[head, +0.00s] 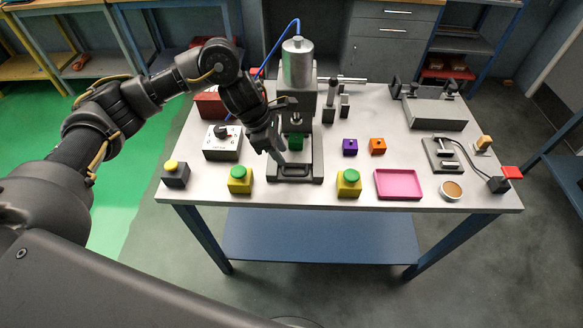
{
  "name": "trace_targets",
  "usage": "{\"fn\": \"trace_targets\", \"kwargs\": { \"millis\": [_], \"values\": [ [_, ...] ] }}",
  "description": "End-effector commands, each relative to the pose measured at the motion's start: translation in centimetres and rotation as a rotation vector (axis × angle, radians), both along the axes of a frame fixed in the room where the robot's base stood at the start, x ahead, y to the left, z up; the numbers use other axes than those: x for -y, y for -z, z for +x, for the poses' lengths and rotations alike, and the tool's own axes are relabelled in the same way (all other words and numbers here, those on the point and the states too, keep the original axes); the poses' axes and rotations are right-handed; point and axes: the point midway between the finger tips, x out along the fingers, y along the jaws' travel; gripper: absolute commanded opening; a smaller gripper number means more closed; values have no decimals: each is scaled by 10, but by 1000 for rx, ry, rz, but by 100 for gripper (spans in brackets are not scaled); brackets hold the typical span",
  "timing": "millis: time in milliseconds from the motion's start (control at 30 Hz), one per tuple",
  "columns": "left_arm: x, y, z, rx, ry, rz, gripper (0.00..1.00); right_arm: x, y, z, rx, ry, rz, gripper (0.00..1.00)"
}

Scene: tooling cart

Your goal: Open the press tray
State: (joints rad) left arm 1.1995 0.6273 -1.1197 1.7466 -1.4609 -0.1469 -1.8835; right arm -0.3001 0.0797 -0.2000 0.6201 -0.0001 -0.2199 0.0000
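The press (298,65) stands near the middle of the cart top, with a silver cylinder on a dark grey column and a blue hose. The dark press tray (309,171) lies at its foot, with a raised handle-like bar at the front. A green block (295,141) shows under the ram. My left gripper (280,159) comes down from the left and points at the tray, at its left front part. Its fingertips are close to or touching the tray; I cannot tell which. The finger gap is too small to read. My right gripper is out of view.
Two yellow boxes with green buttons (240,175) (348,178) flank the tray. A yellow-button box (175,170) and a white switch box (222,143) stand left. Purple (350,147) and orange (377,146) cubes and a pink tray (398,184) lie right. The cart's front edge is near.

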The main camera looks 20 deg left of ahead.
Motion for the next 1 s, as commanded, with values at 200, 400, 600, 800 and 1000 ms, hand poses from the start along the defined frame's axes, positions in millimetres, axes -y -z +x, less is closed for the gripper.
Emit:
{"fn": "trace_targets", "kwargs": {
  "millis": [200, 400, 600, 800, 1000],
  "values": [
    [17, 40, 3, -6, -2, -2, 32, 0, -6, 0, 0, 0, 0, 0],
    [28, 65, 6, -3, -1, -2, 32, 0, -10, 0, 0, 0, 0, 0],
    [32, 77, 8, 0, -1, 0, 32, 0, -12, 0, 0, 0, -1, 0],
    [32, 79, 8, 1, -1, -1, 32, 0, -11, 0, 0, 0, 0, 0],
    [32, 79, 8, 1, -1, -1, 15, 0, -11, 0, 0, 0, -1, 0]
  ]
}}
